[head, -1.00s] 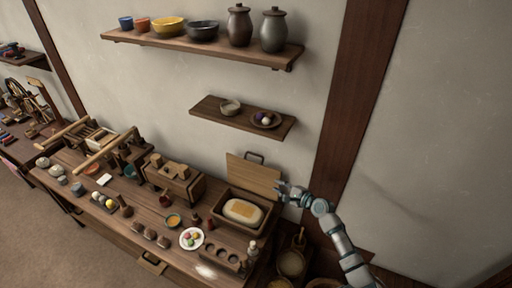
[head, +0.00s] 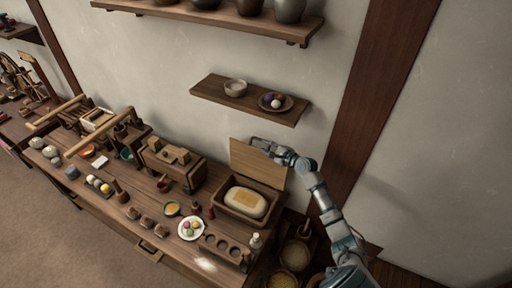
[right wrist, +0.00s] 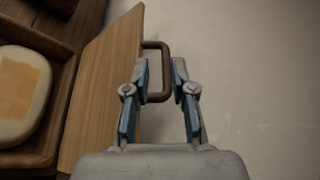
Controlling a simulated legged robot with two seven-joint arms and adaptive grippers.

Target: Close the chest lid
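The wooden chest (head: 236,215) stands at the right end of the workbench with its lid (head: 256,168) raised upright at the back. A pale rounded block (head: 246,202) with a yellowish top patch lies inside. In the right wrist view the lid (right wrist: 108,80) carries a dark bracket handle (right wrist: 157,44) on its edge. My right gripper (head: 257,143) is at the lid's top edge and covers the handle in the head view. Its fingers (right wrist: 160,70) are apart, with the handle's outer bar between them; contact cannot be told. My left gripper is out of view.
A small shelf (head: 215,90) with a bowl (head: 235,87) and a plate (head: 275,101) hangs above the chest. A wooden box (head: 172,165) and a plate of coloured balls (head: 191,228) are left of it. Baskets (head: 295,255) stand at the right, below bench height.

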